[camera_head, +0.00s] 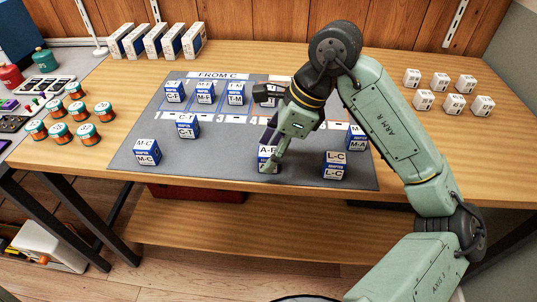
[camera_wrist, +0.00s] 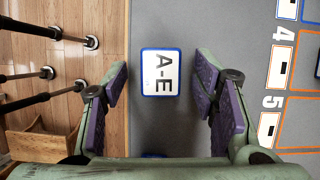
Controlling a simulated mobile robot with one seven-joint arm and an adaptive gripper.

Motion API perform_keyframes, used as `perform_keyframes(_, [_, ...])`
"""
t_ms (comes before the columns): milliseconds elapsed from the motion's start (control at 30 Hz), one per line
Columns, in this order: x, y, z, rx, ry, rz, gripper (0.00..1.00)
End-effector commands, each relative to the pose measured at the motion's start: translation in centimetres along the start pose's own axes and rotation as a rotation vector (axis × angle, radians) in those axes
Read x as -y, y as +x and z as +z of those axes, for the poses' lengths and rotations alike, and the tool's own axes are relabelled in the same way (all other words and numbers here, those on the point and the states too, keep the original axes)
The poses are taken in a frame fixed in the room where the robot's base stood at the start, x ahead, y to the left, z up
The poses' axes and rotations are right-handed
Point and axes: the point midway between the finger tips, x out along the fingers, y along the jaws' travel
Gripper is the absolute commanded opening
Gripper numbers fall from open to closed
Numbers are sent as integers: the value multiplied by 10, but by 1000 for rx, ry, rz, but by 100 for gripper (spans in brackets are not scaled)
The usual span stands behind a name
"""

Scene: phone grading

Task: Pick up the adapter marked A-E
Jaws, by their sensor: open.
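The adapter marked A-E (camera_head: 267,152) is a small blue and white box near the front edge of the grey mat. My gripper (camera_head: 273,150) is above and around it in the head view, partly covering it. In the wrist view, the A-E adapter (camera_wrist: 160,72) shows its white labelled top with a blue border. My gripper's purple-padded fingers (camera_wrist: 160,92) are open, one on each side of it. Gaps show between the adapter and both fingers. The adapter's lower sides are hidden in the wrist view.
On the grey mat (camera_head: 215,166), the L-C adapter (camera_head: 335,165) stands right of A-E and the M-A adapter (camera_head: 357,138) behind that. The C-T adapter (camera_head: 187,126) and M-C adapter (camera_head: 147,152) stand left. Several adapters line the back. Small white boxes (camera_head: 440,82) stand far right.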

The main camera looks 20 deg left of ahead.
Motion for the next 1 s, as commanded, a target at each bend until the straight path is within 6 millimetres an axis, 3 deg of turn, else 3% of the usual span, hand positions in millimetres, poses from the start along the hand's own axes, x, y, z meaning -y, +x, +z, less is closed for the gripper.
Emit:
perform_keyframes(167, [0, 18, 1, 2, 0, 1, 53])
perform_keyframes(400, [0, 21, 0, 0, 1, -1, 53])
perform_keyframes(1000, [0, 20, 0, 0, 1, 0, 14])
